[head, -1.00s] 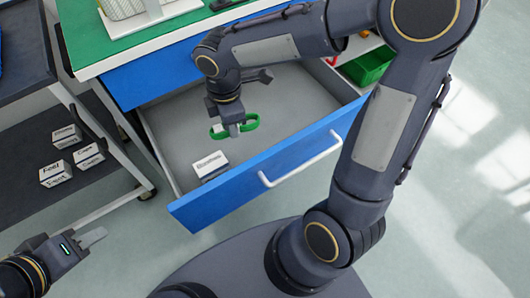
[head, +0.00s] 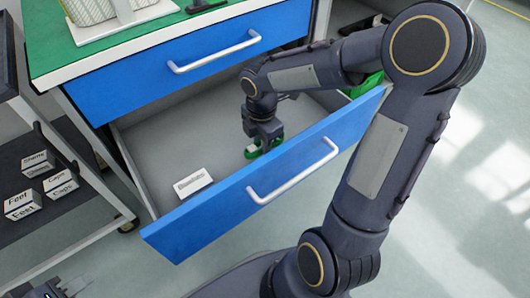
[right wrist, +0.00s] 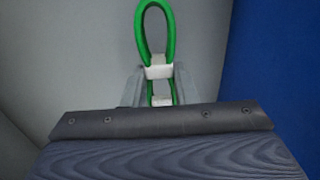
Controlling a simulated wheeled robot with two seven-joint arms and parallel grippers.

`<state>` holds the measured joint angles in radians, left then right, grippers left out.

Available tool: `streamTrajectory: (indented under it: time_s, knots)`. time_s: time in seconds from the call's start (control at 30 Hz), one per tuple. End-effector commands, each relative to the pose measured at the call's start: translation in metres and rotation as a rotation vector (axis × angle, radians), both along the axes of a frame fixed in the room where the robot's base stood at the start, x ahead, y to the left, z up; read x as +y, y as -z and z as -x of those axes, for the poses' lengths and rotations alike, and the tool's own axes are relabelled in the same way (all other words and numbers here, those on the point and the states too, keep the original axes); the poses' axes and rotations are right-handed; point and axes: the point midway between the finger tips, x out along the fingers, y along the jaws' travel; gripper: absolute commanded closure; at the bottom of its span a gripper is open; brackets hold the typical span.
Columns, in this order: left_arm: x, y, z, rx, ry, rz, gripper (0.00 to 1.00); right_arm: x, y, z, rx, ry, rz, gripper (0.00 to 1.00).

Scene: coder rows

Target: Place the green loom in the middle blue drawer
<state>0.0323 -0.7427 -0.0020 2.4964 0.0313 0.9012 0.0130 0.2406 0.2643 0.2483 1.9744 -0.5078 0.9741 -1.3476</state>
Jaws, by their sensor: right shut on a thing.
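The green loom (head: 254,151) is a looped green cable with a white band. My right gripper (head: 265,143) is shut on it and holds it inside the open blue drawer (head: 222,209), low near the grey floor and close to the front panel. In the right wrist view the loom (right wrist: 155,35) stands up as a loop from between the fingertips (right wrist: 152,88), its white band at the tips. Whether the loom touches the drawer floor I cannot tell. My left gripper (head: 72,290) shows only partly at the bottom left edge, and its fingers are cut off.
A small white labelled box (head: 192,184) lies in the same drawer, left of the loom. A shut blue drawer (head: 200,65) sits above, under the green worktop (head: 50,45). A green bin (head: 366,84) is partly hidden behind my arm. A dark cart (head: 75,205) with boxes stands left.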

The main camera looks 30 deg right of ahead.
Motion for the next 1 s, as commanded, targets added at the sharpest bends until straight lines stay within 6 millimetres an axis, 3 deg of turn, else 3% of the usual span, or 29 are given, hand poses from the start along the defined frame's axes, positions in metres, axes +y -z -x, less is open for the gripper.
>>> streamTrajectory:
  time_s: [0.17,0.4,0.77,0.8,0.97,1.0]
  knots:
    - [0.000,0.006,0.000,0.000,0.000,0.000,0.66,-0.008,0.010,-0.001,0.001,0.002,0.000,0.98]
    - [0.000,0.022,0.000,0.000,0.000,0.000,0.66,-0.011,0.044,-0.001,0.002,-0.001,0.000,0.98]
    - [0.000,0.022,0.000,0.000,0.000,0.000,0.66,-0.010,0.046,-0.001,0.000,0.000,0.000,0.98]
    - [0.000,0.022,0.000,0.000,0.000,0.000,0.66,-0.010,0.046,-0.001,0.001,0.000,0.000,0.74]
    - [0.000,0.022,0.000,0.000,0.000,0.000,0.66,-0.010,0.046,-0.001,0.001,0.001,0.000,0.53]
    - [0.000,0.022,0.000,0.000,0.000,0.000,0.66,-0.010,0.046,-0.001,0.001,0.000,0.000,0.53]
